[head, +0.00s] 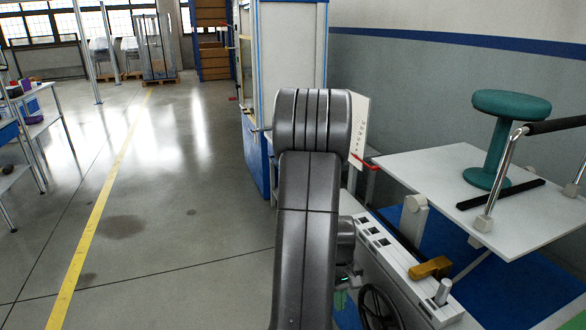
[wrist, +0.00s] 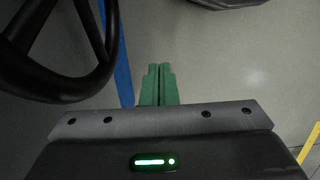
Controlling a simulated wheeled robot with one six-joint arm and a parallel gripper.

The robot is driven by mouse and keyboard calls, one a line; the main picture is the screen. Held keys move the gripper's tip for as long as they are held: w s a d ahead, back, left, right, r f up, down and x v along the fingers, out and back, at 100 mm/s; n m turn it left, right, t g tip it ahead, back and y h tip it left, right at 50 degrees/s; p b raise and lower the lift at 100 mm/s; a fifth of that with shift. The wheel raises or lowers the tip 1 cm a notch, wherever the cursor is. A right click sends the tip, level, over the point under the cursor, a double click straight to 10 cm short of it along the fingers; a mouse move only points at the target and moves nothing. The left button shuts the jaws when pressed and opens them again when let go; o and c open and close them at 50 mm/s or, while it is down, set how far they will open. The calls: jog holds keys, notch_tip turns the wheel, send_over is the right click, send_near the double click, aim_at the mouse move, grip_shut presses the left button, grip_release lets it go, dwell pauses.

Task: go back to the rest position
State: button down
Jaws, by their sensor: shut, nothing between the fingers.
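My gripper shows in the wrist view with its two green fingers (wrist: 158,85) pressed together and nothing between them. It points down over the bare grey floor. In the head view my dark arm rises in the middle and hides most of the gripper; only a bit of green finger (head: 340,299) shows below the arm.
A white test table (head: 440,165) with a green stool (head: 500,140) stands at the right. A control panel (head: 400,275) with a yellow-brown lever (head: 430,267) and a black handwheel (head: 380,308) are close beside my arm. Floor at left is clear around a yellow line (head: 97,215).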

jog(key=shift+s+r+t+y+b, duration=0.1)
jog(key=shift+r+t+y+b, duration=0.3)
jog(key=shift+r+t+b, duration=0.5)
jog(key=shift+r, duration=0.2)
